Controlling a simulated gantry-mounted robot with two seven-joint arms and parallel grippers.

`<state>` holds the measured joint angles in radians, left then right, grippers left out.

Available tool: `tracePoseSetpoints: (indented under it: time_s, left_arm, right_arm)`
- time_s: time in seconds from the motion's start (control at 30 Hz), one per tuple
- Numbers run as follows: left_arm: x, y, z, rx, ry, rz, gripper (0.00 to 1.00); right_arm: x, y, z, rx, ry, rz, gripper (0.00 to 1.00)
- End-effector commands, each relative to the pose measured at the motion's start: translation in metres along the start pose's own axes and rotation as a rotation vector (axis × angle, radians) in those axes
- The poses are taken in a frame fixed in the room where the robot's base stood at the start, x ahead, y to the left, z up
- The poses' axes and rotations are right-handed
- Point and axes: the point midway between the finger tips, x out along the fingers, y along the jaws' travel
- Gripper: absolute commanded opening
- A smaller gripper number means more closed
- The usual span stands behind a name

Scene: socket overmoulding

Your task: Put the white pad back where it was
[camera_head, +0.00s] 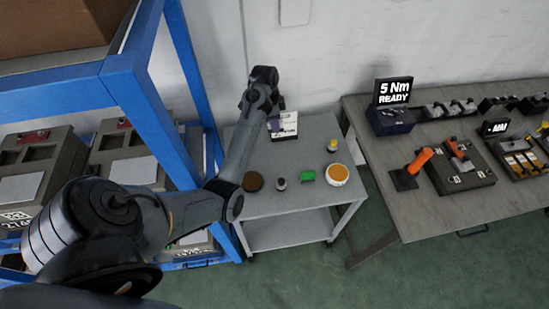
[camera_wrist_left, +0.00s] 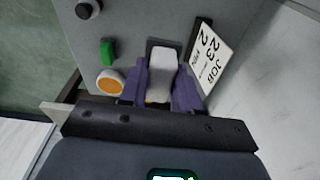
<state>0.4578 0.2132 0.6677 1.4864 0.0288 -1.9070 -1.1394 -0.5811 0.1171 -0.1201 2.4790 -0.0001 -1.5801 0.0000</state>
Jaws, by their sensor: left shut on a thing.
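The white pad (camera_wrist_left: 162,74) is between the two purple fingers of my left gripper (camera_wrist_left: 160,92) in the left wrist view. The gripper is shut on it. A dark outline (camera_wrist_left: 164,42) shows around the pad's far end; I cannot tell whether the pad touches it. In the head view my left gripper (camera_head: 273,121) hangs over the back of the small grey table (camera_head: 290,206), beside the job card (camera_head: 287,126), and the pad cannot be made out there. The card also shows right of the pad in the left wrist view (camera_wrist_left: 213,58). My right gripper is not in view.
On the small table stand a brown round dish (camera_head: 253,181), a small dark bottle (camera_head: 281,184), a green block (camera_head: 307,175), an orange-filled white tub (camera_head: 337,182) and a yellow-topped bottle (camera_head: 332,146). A blue rack (camera_head: 150,120) stands left, a workbench (camera_head: 420,205) right.

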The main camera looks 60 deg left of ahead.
Motion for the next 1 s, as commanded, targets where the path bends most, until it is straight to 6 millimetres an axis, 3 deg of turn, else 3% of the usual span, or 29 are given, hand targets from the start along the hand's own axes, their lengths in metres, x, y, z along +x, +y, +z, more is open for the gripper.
tracePoseSetpoints:
  time_s: [0.23, 0.37, 0.8, 1.0]
  left_arm:
    - [0.001, 0.000, 0.000, 0.000, 0.000, 0.000, 0.03]
    - [0.013, 0.001, 0.002, 0.000, -0.001, 0.003, 0.03]
    - [0.107, 0.001, 0.016, -0.001, 0.000, 0.003, 0.03]
    - [0.130, 0.000, 0.019, 0.001, 0.000, 0.001, 0.03]
  right_arm:
    - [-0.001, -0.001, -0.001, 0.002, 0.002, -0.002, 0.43]
    - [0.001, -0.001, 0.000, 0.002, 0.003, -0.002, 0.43]
    - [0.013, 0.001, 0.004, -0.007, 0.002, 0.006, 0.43]
    - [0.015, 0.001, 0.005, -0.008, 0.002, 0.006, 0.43]
